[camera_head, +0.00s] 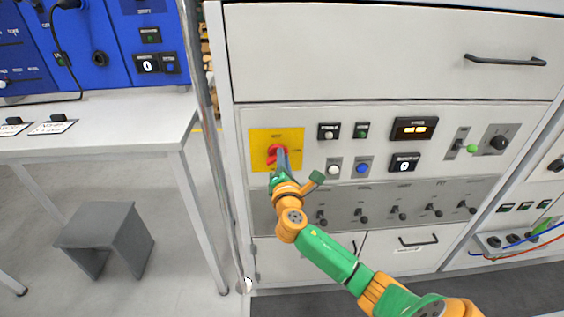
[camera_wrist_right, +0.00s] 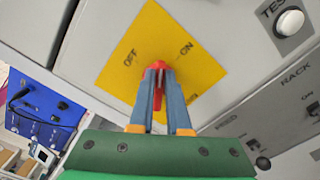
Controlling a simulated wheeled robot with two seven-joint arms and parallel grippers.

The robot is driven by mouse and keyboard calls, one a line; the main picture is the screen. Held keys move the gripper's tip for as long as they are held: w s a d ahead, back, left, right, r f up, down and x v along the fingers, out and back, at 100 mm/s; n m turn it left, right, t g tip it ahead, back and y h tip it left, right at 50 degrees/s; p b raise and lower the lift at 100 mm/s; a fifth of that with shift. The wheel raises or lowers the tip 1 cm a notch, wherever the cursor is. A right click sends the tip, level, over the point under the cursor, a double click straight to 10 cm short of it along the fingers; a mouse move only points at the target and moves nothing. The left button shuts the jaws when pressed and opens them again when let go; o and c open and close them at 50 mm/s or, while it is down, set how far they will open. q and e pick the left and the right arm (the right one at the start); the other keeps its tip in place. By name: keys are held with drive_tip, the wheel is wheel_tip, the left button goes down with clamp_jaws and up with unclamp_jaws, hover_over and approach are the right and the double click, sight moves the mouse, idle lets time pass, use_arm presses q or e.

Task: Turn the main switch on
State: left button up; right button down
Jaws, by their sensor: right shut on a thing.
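The main switch is a red rotary handle (camera_head: 272,154) on a yellow plate (camera_head: 259,136) at the left of the light grey control panel. My right gripper (camera_head: 280,158) reaches it from below and is shut on the handle. In the right wrist view the fingers (camera_wrist_right: 160,85) sit on both sides of the red handle (camera_wrist_right: 159,66). The yellow plate (camera_wrist_right: 160,28) there carries the words OFF on the left and ON on the right. The handle's upper end lies between these words; its exact setting is unclear behind the fingers. My left gripper is out of view.
Right of the switch are a white button (camera_head: 333,170), a blue button (camera_head: 362,168), displays and a green-tipped lever (camera_head: 472,148). A row of small toggles (camera_head: 398,213) runs below, near my right arm. A white table (camera_head: 110,130) and grey stool (camera_head: 100,232) stand left.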

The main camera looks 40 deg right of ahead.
drive_tip(key=shift+s+d+f+m+b, duration=0.15)
drive_tip(key=shift+m+b, duration=0.35)
drive_tip(key=shift+m, duration=0.65)
drive_tip(key=shift+w+a+f+m+b, duration=0.1)
drive_tip(key=shift+f+m+b, duration=0.25)
drive_tip(key=shift+m, duration=0.75)
drive_tip(key=shift+s+d+f+m+b, duration=0.1)
drive_tip(key=shift+m+b, duration=0.5)
drive_tip(key=shift+m, duration=0.55)
drive_tip(key=c, duration=0.9)
unclamp_jaws()
drive_tip(key=v, duration=0.7)
drive_tip(key=shift+b, duration=0.4)
